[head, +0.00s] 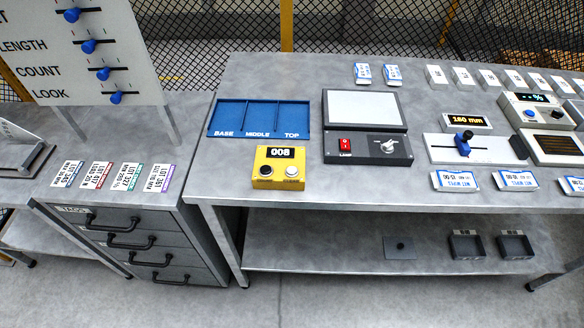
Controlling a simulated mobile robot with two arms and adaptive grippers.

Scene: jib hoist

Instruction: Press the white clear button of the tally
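The tally is a small yellow box (279,168) near the front edge of the grey table, in front of the blue tray. Its dark display (280,153) shows yellow digits that appear upside down. A white button (292,171) sits on the right of its top face. A black button (266,171) sits on the left. Nothing touches or covers either button. Neither of my grippers is in the head view.
A blue tray (248,118) labelled BASE, MIDDLE, TOP stands behind the tally. A dark switch box (367,148) with a red switch is to its right. A drawer cabinet (150,247) with tags on top is at left. Table (310,185) around the tally's front is clear.

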